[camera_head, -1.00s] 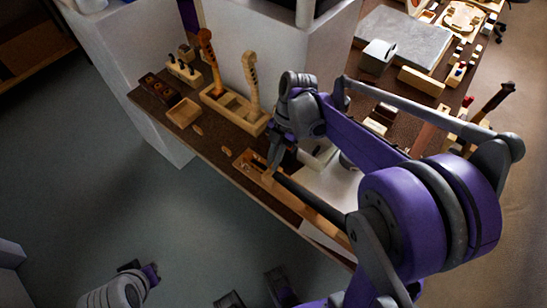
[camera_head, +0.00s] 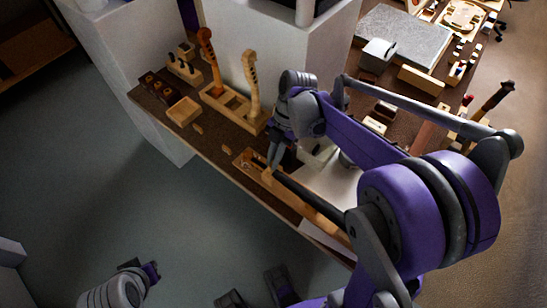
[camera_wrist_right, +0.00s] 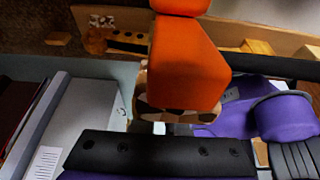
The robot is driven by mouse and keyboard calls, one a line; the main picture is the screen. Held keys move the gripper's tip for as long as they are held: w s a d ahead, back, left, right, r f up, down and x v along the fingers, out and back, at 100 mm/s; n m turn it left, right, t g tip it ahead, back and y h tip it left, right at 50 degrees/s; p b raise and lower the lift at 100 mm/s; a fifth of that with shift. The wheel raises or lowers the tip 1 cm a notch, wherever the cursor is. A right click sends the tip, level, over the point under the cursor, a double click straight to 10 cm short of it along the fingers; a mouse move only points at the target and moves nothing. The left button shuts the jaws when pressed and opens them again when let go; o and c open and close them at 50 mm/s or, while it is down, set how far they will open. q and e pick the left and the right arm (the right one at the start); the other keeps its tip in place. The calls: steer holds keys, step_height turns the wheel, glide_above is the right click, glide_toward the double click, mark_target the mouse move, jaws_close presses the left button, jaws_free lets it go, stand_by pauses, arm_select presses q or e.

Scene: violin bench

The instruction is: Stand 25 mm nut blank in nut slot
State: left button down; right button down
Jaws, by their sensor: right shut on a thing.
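My right gripper (camera_head: 272,164) points down at a shallow wooden tray (camera_head: 243,160) near the front edge of the bench. Its fingers look closed together; what they hold is too small to make out. I cannot make out the nut blank or the nut slot. In the right wrist view a large orange piece (camera_wrist_right: 187,68) fills the middle and hides what lies behind it; I cannot tell what it is. My left gripper (camera_head: 142,270) shows small at the lower left, away from the bench, its fingers unclear.
A wooden rack (camera_head: 222,103) holds upright scroll-topped necks left of my right wrist. A small empty-looking tray (camera_head: 184,111) and a dark holed block (camera_head: 160,87) stand further left. A grey slab (camera_head: 405,38) lies at the back right. My right arm covers much of the bench.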

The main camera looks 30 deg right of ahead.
steer(key=shift+f, duration=0.25)
stand_by(0.4)
steer(key=shift+f+b, duration=0.35)
steer(key=shift+b, duration=0.05)
steer(key=shift+f, duration=0.3)
stand_by(0.8)
steer(key=shift+f, duration=0.15)
stand_by(0.6)
steer(key=c, duration=0.9)
jaws_free()
steer(key=shift+o, duration=0.2)
